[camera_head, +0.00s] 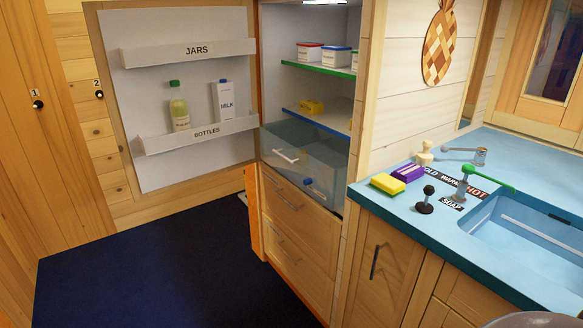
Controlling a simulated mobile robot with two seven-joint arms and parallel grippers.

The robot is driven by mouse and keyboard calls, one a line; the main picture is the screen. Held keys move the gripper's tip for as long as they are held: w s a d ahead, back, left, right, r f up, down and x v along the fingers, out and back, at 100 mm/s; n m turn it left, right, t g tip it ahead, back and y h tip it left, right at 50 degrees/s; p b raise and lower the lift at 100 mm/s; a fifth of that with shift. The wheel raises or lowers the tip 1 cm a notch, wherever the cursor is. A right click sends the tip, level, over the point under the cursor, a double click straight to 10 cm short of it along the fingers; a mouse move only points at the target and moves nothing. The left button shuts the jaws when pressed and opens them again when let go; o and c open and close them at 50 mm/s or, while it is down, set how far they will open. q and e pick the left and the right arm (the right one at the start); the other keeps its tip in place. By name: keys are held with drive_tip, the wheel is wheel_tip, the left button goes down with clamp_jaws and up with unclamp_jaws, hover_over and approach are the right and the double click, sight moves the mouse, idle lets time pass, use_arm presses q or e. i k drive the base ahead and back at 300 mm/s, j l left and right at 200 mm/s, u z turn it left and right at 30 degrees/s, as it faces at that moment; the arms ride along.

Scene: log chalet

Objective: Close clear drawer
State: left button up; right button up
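The clear drawer (322,160) is a see-through bin with a white bar handle (287,156) in the lower part of the open fridge. It appears pulled out, its front standing forward of the shelf edges above. Through its wall I see a small item with a blue cap (308,182). The fridge door (150,75) is swung wide open to the left. Neither of my grippers is in view.
The door's racks, labelled JARS (135,56) and BOTTLES (160,141), hold a green-capped bottle (179,107) and a milk carton (224,101). Wooden drawers (298,215) sit below. A blue counter (400,200) with a sink is at right. The dark floor (170,260) is clear.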

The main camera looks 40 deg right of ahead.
sight(265, 155)
drive_tip(key=z, duration=0.4)
drive_tip(key=i+j+z, duration=0.2)
drive_tip(key=z, duration=0.25)
drive_tip(key=i+j+z, duration=0.2)
drive_tip(key=z, duration=0.25)
drive_tip(key=i+j+z, duration=0.15)
drive_tip(key=j, duration=0.2)
drive_tip(key=i+j+z, duration=0.15)
drive_tip(key=j, duration=0.25)
drive_tip(key=j+z, duration=0.1)
drive_tip(key=j, duration=0.25)
drive_tip(key=i+j+z, duration=0.15)
drive_tip(key=j, duration=0.25)
drive_tip(key=i+j, duration=0.1)
drive_tip(key=j, duration=0.4)
drive_tip(key=i+j, duration=0.1)
drive_tip(key=j, duration=0.4)
drive_tip(key=i+j+z, duration=0.1)
drive_tip(key=j, duration=0.45)
